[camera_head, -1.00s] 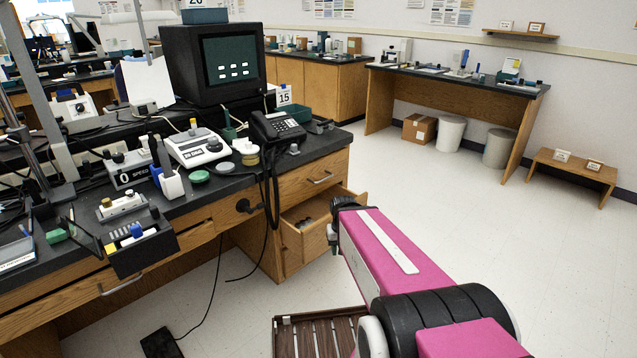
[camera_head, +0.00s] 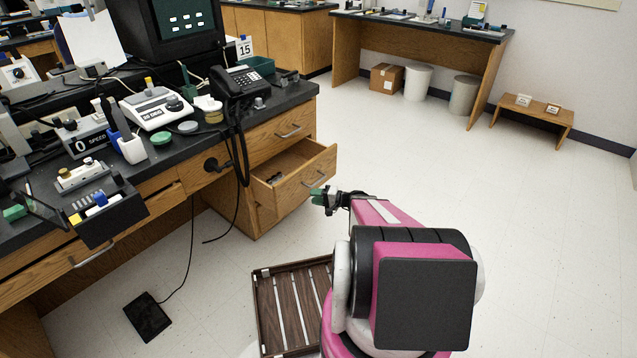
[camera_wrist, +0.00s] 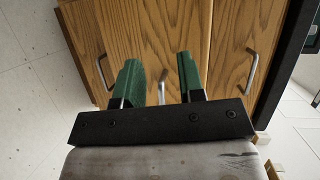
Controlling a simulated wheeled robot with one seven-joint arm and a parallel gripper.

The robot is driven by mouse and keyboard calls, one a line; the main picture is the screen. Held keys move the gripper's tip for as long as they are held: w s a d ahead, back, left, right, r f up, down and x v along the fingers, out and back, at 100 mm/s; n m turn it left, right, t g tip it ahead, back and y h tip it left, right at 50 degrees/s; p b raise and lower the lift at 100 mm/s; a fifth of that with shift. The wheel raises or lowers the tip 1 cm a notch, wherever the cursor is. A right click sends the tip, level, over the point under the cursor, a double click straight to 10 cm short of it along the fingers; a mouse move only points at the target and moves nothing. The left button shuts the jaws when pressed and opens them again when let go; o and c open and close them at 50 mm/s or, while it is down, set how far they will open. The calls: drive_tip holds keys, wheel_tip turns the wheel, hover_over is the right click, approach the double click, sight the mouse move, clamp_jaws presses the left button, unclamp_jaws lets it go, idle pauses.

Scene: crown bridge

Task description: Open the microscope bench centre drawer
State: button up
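The bench's right-hand drawer stack shows in the head view. Its upper drawer (camera_head: 287,132) is shut. The drawer below it, which I take as the centre drawer (camera_head: 300,188), stands partly pulled out, with small dark items inside. My gripper (camera_head: 322,197) is just in front of that drawer's front, close to its handle (camera_head: 314,181). In the wrist view my gripper (camera_wrist: 158,78) has its two green fingers apart, and a metal handle (camera_wrist: 162,86) shows between them. I cannot tell whether the fingers touch it. Other handles show to either side.
A slatted brown tray (camera_head: 293,307) lies on the floor beside my arm. A black pedal (camera_head: 148,316) with a cord lies under the bench. A telephone cord (camera_head: 241,150) hangs beside the drawers. The floor to the right is clear.

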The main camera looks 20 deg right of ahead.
sight(319, 181)
drive_tip(key=w+d+f+m+t+h, duration=0.25)
drive_tip(key=d+f+m+t, duration=0.2)
drive_tip(key=d+t, duration=0.45)
drive_tip(key=shift+g, duration=0.5)
drive_tip(key=x, duration=0.7)
drive_tip(key=r+x, duration=0.1)
drive_tip(key=x, duration=0.2)
drive_tip(key=shift+w+d, duration=0.3)
drive_tip(key=shift+w, duration=0.05)
clamp_jaws()
